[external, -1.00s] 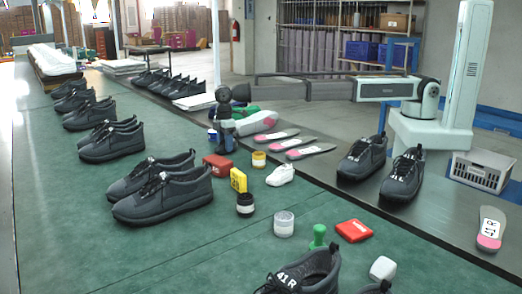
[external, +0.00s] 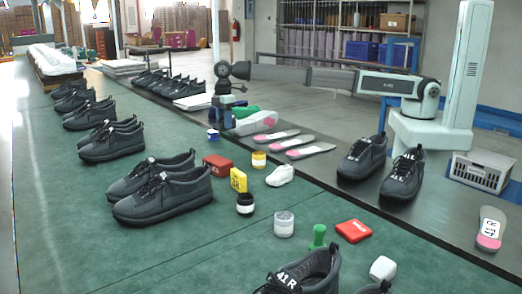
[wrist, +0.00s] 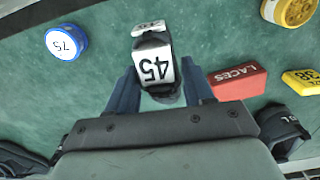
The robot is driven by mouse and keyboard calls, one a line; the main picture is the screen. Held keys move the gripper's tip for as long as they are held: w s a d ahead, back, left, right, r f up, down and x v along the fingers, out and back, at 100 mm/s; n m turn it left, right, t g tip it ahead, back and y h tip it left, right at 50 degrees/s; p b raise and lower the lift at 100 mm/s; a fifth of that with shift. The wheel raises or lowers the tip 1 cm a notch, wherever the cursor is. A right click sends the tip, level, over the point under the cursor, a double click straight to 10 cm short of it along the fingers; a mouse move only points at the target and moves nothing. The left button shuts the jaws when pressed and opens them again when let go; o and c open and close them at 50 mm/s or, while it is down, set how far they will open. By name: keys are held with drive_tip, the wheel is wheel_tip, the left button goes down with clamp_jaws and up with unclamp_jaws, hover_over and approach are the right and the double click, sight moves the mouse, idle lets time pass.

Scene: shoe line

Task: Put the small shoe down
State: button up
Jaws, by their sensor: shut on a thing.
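My gripper (external: 225,120) is raised above the table, behind the red box. In the wrist view my gripper (wrist: 160,90) is shut on a small dark thing (wrist: 155,65) with white labels, one reading 45. Its full shape cannot be told. Its underside is hidden, and in the external view it is too small to make out.
A red laces box (wrist: 238,82), a yellow box (wrist: 302,82), a yellow jar (wrist: 290,10) and a blue jar (wrist: 66,42) stand around. Pairs of dark shoes (external: 165,190) line the left. Insoles (external: 310,150) lie on the dark strip. Green table at left front is bare.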

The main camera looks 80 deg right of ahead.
drive_tip(key=s+a+n, duration=0.2)
drive_tip(key=s+a, duration=0.4)
drive_tip(key=a, duration=0.6)
drive_tip(key=s+a+n, duration=0.2)
drive_tip(key=s+a, duration=0.4)
drive_tip(key=a, duration=0.7)
drive_tip(key=s+a+n, duration=0.1)
drive_tip(key=s+a, duration=0.8)
drive_tip(key=s, duration=0.2)
drive_tip(key=s+a+n, duration=0.1)
drive_tip(key=s+a, duration=0.7)
drive_tip(key=s, duration=0.3)
drive_tip(key=shift+s+d+f+m, duration=0.2)
drive_tip(key=shift+f+m, duration=0.75)
drive_tip(key=shift+f, duration=0.65)
drive_tip(key=shift+s+d+f+m, duration=0.2)
drive_tip(key=shift+f+m, duration=0.7)
drive_tip(key=shift+f, duration=0.65)
drive_tip(key=shift+s+d+f+m, duration=0.2)
drive_tip(key=shift+f+m, duration=0.75)
drive_tip(key=shift+f, duration=0.65)
drive_tip(key=shift+f, duration=0.2)
drive_tip(key=o, duration=1)
drive_tip(key=shift+o, duration=0.2)
